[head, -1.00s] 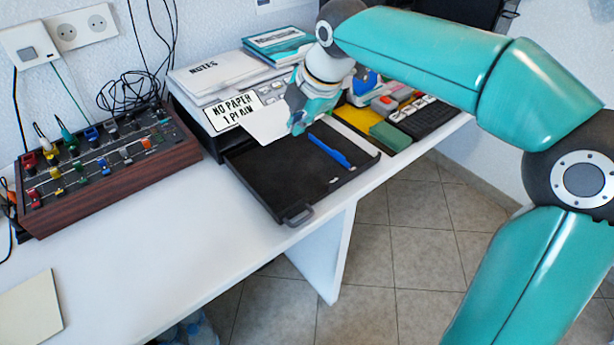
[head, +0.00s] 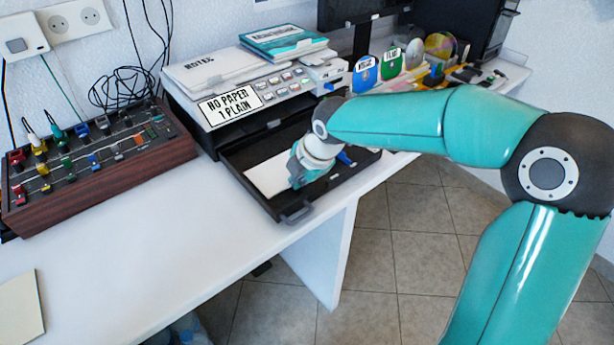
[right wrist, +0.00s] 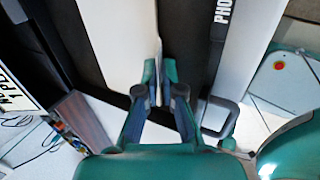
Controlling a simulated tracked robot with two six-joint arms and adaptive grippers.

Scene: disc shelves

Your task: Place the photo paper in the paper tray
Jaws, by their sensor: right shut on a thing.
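The white photo paper (head: 266,174) is in the left part of the black pulled-out paper tray (head: 346,173) in the head view. My right gripper (head: 296,178) is over the tray, shut on the paper's right edge. In the right wrist view the paper (right wrist: 122,40) runs up from between the fingertips (right wrist: 159,78). I cannot tell whether the paper touches the tray floor. The blue guide (head: 344,158) in the tray is partly hidden by my right arm. My left gripper is not in view.
The printer (head: 230,104), labelled "NO PAPER 1 PLAIN", stands behind the tray with notes and a book on top. A wooden control box (head: 105,165) is at the left. Disc holders (head: 391,62) stand at the back right.

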